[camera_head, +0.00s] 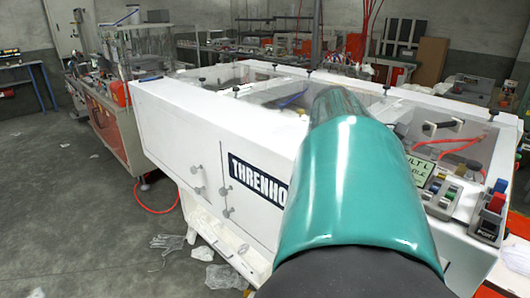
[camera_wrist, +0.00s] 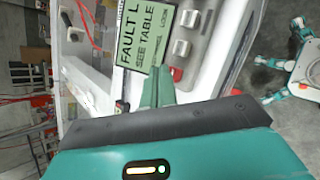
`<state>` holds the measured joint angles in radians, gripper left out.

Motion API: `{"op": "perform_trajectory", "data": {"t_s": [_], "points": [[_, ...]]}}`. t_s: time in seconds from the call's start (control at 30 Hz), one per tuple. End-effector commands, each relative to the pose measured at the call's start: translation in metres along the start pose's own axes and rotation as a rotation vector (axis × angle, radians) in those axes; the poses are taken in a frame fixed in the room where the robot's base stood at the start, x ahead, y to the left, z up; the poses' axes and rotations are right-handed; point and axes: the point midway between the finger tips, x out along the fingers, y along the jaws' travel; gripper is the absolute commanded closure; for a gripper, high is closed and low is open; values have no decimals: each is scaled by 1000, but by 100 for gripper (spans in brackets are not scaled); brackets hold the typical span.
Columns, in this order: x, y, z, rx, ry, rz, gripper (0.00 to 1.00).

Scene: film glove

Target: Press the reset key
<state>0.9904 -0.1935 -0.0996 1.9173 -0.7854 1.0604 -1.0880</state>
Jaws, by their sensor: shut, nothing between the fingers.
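A control panel (camera_head: 438,195) with several small coloured keys sits at the right end of the white machine. In the wrist view, two silver-grey keys (camera_wrist: 182,47) and a small red key (camera_wrist: 177,75) show beside a green sign (camera_wrist: 143,38) reading "FAULT L, SEE TABLE". I cannot read which key is the reset key. My gripper (camera_wrist: 158,72) is shut and empty, its green fingertips pointing at the panel, close to the red key in the picture. Whether they touch anything, I cannot tell. In the head view my arm hides the gripper and part of the panel.
The white machine (camera_head: 190,130) has clear covers with black knobs. A separate box (camera_head: 490,212) with a red and a blue part, marked "PORT", stands at its right corner. A red hose (camera_head: 460,146) runs behind the panel. Crumpled gloves (camera_head: 167,242) lie on the floor.

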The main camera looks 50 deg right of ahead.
Motion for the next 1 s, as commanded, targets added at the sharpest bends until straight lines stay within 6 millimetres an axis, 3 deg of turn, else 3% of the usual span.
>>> {"op": "perform_trajectory", "data": {"t_s": [1.0], "points": [[7, -5, -4, 1, 0, -2, 100]]}}
